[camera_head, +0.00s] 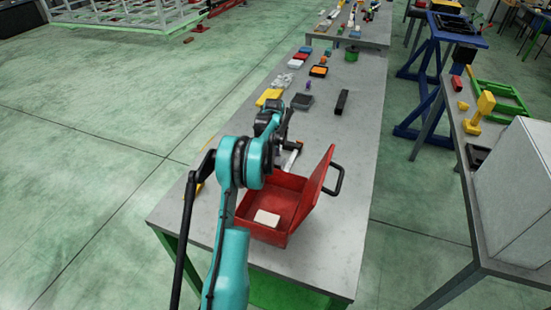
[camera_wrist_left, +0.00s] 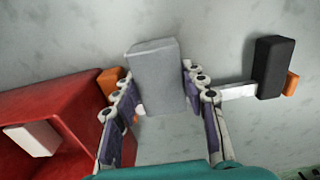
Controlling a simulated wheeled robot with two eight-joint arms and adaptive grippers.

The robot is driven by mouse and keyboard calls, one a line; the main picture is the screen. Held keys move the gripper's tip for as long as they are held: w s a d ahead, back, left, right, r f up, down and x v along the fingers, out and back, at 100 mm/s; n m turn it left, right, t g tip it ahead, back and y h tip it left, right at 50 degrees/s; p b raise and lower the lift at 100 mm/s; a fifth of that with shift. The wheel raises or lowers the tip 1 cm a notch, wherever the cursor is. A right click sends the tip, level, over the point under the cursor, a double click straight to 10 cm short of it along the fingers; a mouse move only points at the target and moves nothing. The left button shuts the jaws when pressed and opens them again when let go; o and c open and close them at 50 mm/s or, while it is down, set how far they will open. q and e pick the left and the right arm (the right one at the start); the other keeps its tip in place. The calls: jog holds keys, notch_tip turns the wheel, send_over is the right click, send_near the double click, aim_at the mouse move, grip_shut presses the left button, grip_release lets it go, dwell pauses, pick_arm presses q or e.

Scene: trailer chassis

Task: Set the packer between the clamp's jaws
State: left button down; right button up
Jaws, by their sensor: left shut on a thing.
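My left gripper (camera_head: 282,143) is over the table, just beyond the red toolbox. In the left wrist view the left gripper (camera_wrist_left: 157,72) is shut on a plain grey block (camera_wrist_left: 155,85), the packer, with one finger on each side. The clamp (camera_wrist_left: 238,91) seems to lie on the table beneath: a pale bar with a black block and an orange end right of the gripper. Orange parts also show by the left finger. The held block and fingers hide its middle. In the head view only a pale part of the clamp (camera_head: 291,158) shows beside the gripper. My right gripper is not in view.
The open red toolbox (camera_head: 247,226) holds a white block (camera_head: 267,218); its raised lid (camera_head: 318,184) stands close to the gripper. A black bar (camera_head: 342,102), a dark tray (camera_head: 302,101) and small items lie farther along the table.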

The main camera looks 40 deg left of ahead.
pick_arm(q)
jog(key=shift+f, duration=0.9)
jog(key=shift+r, duration=0.1)
jog(key=shift+f, duration=0.2)
jog(key=c, duration=1.1)
grip_release()
jog(key=shift+c, duration=0.2)
jog(key=shift+r, duration=0.1)
